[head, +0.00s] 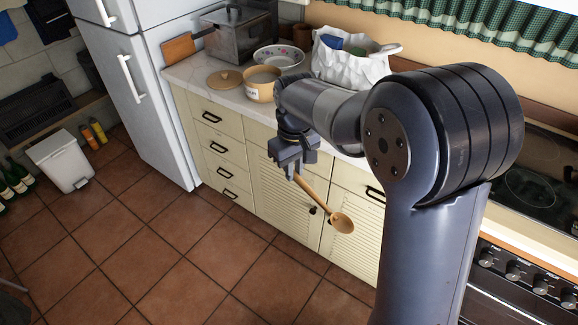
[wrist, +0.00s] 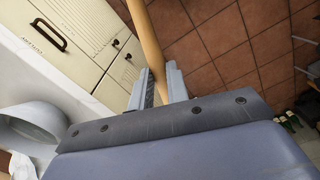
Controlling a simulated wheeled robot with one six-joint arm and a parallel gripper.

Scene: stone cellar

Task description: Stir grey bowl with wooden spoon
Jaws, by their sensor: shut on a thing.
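The wooden spoon (head: 341,222) is in my gripper (head: 294,171), which is shut on its handle. The spoon slants down to the right, its head in front of the cream cupboard doors and below the worktop. In the wrist view the handle (wrist: 146,38) passes between the two fingers (wrist: 156,86). A pale grey round vessel (wrist: 28,122), which looks like the grey bowl, shows at the left of the wrist view, beside the worktop edge and apart from the spoon. I cannot make it out in the head view, where my arm covers part of the worktop.
On the worktop (head: 195,72) stand a cream pot (head: 262,90), a wooden lid (head: 225,79), a floral dish (head: 279,57), a metal box (head: 237,37) and a white bag (head: 350,62). A fridge (head: 141,100) stands at left, a stove (head: 535,180) at right.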

